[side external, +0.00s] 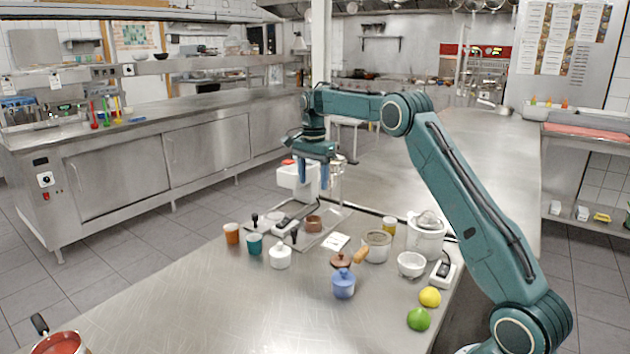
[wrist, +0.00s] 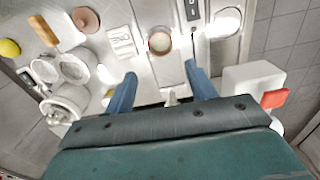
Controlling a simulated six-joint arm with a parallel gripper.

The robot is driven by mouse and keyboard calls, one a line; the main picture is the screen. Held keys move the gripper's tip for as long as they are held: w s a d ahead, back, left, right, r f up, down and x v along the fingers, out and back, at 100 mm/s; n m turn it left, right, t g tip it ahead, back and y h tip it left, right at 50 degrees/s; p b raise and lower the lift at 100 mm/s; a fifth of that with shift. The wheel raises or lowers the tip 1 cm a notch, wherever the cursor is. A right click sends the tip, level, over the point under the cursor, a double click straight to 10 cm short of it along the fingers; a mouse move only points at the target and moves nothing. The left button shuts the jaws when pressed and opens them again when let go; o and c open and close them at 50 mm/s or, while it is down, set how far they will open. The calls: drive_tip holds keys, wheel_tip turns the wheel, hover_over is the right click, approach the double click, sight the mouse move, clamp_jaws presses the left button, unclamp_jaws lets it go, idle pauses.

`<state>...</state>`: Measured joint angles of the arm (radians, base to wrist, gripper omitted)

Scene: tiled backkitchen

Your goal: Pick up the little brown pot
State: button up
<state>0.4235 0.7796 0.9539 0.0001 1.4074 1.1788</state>
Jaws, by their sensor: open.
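A small open brown pot (side external: 313,223) stands on the steel tray among the things at the table's far end. In the wrist view the brown pot (wrist: 160,42) shows from above as a brown ring with a pale inside, just beyond and between my fingertips. My gripper (side external: 313,186) points down above the far end, higher than the pot and apart from it. In the wrist view my gripper (wrist: 160,70) has its two blue fingers spread with nothing between them. A second brown thing, lidded with a knob (side external: 341,261), sits nearer the camera, partly behind a blue pot.
A blue lidded pot (side external: 343,284), a white lidded pot (side external: 280,256), orange (side external: 232,233) and teal (side external: 254,244) cups and a grey pot (side external: 377,246) crowd around. A white box-like thing (wrist: 252,76) stands close beside my right finger. The table's left front is mostly clear.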

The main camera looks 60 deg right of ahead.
hover_over(313, 219)
drive_tip(key=s+a, duration=0.1)
drive_tip(key=a, duration=0.1)
drive_tip(key=shift+s+f, duration=0.2)
drive_tip(key=shift+f, duration=3.95)
drive_tip(key=shift+f, duration=0.15)
drive_tip(key=shift+d+f, duration=0.15)
drive_tip(key=shift+f, duration=2.3)
drive_tip(key=shift+c, duration=0.5)
drive_tip(key=c, duration=0.7)
drive_tip(key=shift+c, duration=0.6)
drive_tip(key=shift+r, duration=0.1)
drive_tip(key=shift+r, duration=0.45)
wheel_tip(313, 219, up, 19)
